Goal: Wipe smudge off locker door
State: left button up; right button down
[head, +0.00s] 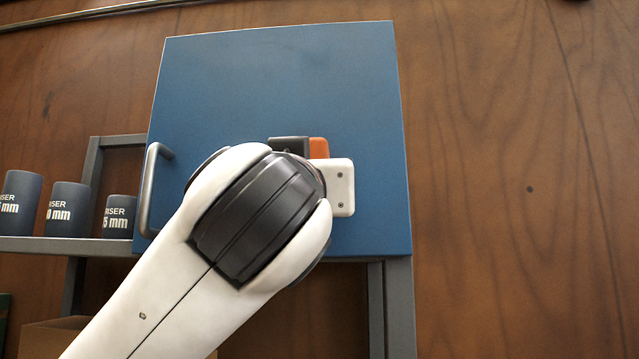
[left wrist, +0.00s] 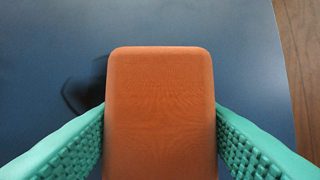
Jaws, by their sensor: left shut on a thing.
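The blue locker door (head: 285,75) is shut and faces me in the head view, with a grey bar handle (head: 150,190) at its left side. My left arm crosses in front of its lower half and hides much of it. My left gripper (left wrist: 160,115) is shut on an orange block (left wrist: 160,100), with a teal finger on each side. A bit of the block shows in the head view (head: 319,148). The door fills the wrist view behind it. A dark blurred patch (left wrist: 85,95) shows just left of the block, partly hidden by it; I cannot tell smudge from shadow. Contact with the door is unclear.
A grey shelf (head: 40,244) left of the locker holds several dark riser cylinders (head: 68,210). A grey frame leg (head: 391,310) stands below the door. A brown wood wall (head: 520,150) lies behind, clear on the right. A cardboard box (head: 50,335) is at lower left.

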aim_at(313, 154)
pick_arm(q)
jog(key=shift+a+b, duration=0.3)
jog(key=shift+a, duration=0.85)
jog(key=shift+w+a+r, duration=0.1)
jog(key=shift+a+r, duration=0.4)
jog(key=shift+a, duration=0.7)
jog(key=shift+a+r, duration=0.5)
jog(key=shift+a, duration=0.65)
jog(key=shift+w+a+r, duration=0.1)
jog(key=shift+a+r, duration=0.4)
jog(key=shift+a, duration=0.7)
jog(key=shift+s+d, duration=0.15)
jog(key=shift+d, duration=3.55)
jog(key=shift+s+d, duration=0.1)
jog(key=shift+d, duration=3.5)
jog(key=shift+f, duration=0.1)
jog(key=shift+a+b, duration=0.35)
jog(key=shift+a, duration=0.3)
jog(key=shift+a+b, duration=0.4)
jog(key=shift+a, duration=0.9)
jog(key=shift+a+b, duration=0.4)
jog(key=shift+a, duration=0.45)
jog(key=shift+w+a+b, duration=0.15)
jog(key=shift+a+b, duration=0.35)
jog(key=shift+a, duration=1.8)
jog(key=shift+w+a+b, duration=0.1)
jog(key=shift+a+b, duration=0.4)
jog(key=shift+a, duration=1.75)
